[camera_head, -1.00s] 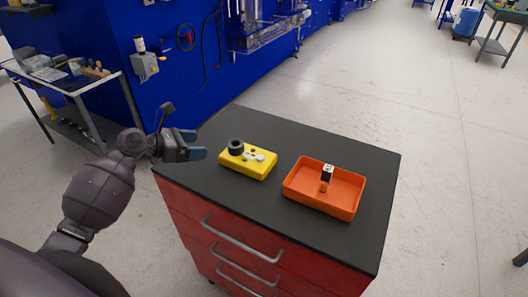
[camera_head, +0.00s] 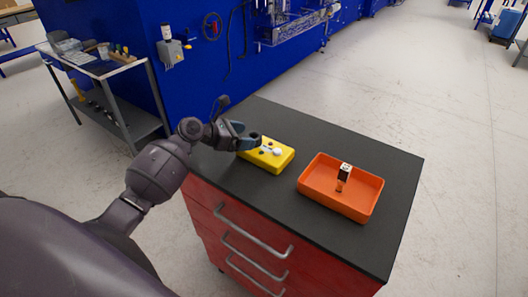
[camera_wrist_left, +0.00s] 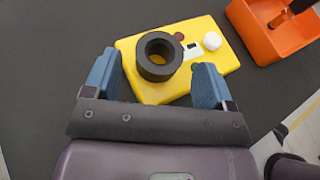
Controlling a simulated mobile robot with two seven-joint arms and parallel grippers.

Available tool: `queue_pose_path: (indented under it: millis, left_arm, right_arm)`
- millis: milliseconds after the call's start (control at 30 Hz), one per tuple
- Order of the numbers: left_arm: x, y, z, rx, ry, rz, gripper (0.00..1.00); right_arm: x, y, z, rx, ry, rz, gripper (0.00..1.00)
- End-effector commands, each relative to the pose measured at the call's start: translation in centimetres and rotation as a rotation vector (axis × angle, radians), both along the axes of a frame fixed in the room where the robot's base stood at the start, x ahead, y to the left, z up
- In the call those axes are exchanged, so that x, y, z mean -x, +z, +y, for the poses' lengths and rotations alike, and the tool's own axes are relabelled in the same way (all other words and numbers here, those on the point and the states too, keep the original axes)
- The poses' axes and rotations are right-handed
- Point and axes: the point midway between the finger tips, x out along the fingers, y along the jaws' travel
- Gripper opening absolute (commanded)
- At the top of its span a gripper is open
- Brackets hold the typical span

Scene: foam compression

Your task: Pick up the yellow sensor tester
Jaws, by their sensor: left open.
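The yellow sensor tester (camera_head: 277,160) lies on the black cabinet top, left of the orange tray. In the left wrist view the yellow sensor tester (camera_wrist_left: 228,61) carries a black ring (camera_wrist_left: 159,57) on its near left part and a white knob on its right part. My left gripper (camera_head: 257,139) is at the tester's left end; the arm hides part of the tester and the ring in the head view. In the left wrist view my left gripper (camera_wrist_left: 157,82) is open and empty, its blue fingertips on either side of the ring, apart from it. My right gripper is not in view.
The orange tray (camera_head: 318,195) stands to the right of the tester, holding a small black-and-white block (camera_head: 344,170) on an orange piece. The black cabinet top (camera_head: 270,118) is clear behind the tester. A side table (camera_head: 98,66) stands at the left.

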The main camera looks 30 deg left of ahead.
Motion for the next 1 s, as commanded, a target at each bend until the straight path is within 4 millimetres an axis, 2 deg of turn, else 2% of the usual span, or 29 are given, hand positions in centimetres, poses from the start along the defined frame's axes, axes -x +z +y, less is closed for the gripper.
queue_pose_path:
  millis: [200, 500, 933, 1000]
  left_arm:
    - [-1.7, -1.0, -1.2, 0.001, 0.000, 0.001, 0.78]
    - [-1.9, -1.1, -1.3, 0.000, 0.001, 0.000, 0.76]
    - [-1.9, -1.1, -1.3, -0.001, 0.001, 0.001, 0.10]
    - [-2.0, -1.0, -1.3, 0.000, 0.001, -0.002, 0.08]
  right_arm:
    - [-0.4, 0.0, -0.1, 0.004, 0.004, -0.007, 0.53]
    - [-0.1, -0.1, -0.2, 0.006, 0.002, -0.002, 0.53]
    - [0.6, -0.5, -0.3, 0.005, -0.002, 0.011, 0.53]
    - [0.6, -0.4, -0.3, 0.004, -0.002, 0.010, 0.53]
